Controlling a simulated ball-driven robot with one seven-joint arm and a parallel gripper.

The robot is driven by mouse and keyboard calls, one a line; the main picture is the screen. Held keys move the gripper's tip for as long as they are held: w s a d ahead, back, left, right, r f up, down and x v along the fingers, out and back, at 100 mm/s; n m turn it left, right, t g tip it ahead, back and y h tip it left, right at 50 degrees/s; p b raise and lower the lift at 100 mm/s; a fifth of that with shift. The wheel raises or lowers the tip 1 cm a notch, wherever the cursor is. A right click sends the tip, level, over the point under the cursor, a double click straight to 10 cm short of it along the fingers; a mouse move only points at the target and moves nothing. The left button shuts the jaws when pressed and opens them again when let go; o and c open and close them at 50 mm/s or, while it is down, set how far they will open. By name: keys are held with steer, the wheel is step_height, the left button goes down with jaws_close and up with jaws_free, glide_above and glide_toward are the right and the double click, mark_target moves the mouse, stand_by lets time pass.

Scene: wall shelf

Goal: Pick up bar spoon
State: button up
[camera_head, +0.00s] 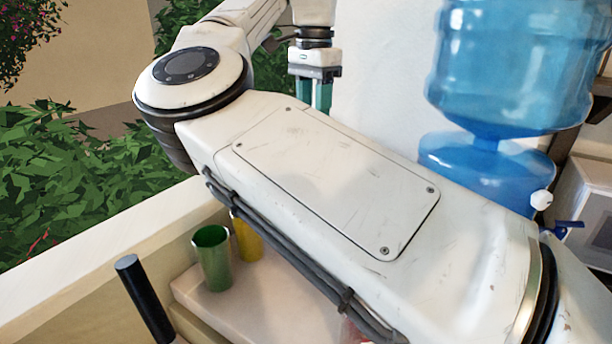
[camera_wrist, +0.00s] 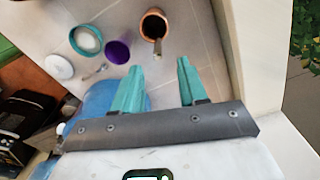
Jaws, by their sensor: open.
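My gripper (camera_head: 322,95) has teal fingers pointing down in the head view, at the top centre behind my arm. In the wrist view my gripper (camera_wrist: 158,82) has its two fingers apart with nothing between them. Just beyond the fingertips stands a copper-coloured cup (camera_wrist: 146,29) with a thin metal handle (camera_wrist: 158,47) sticking out over its rim. A small silver spoon-like piece (camera_wrist: 95,73) lies on the light surface to the left. I cannot tell for sure which of the two is the bar spoon. Neither shows in the head view.
In the wrist view a purple cup (camera_wrist: 117,52), a teal container (camera_wrist: 86,40) and a white round thing (camera_wrist: 58,68) stand left of the copper cup. In the head view are a green cup (camera_head: 212,258), a yellow cup (camera_head: 248,240) and a blue water bottle (camera_head: 515,60).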

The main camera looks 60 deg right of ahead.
step_height(320, 180, down, 4)
steer(key=shift+r, duration=0.25)
steer(key=shift+s+a+f+p, duration=0.1)
steer(key=shift+f+p, duration=0.2)
steer(key=shift+f, duration=1.1)
steer(key=shift+a+f+p, duration=0.1)
steer(key=shift+f+p, duration=0.15)
steer(key=shift+f, duration=1.1)
steer(key=shift+c, duration=0.3)
jaws_close()
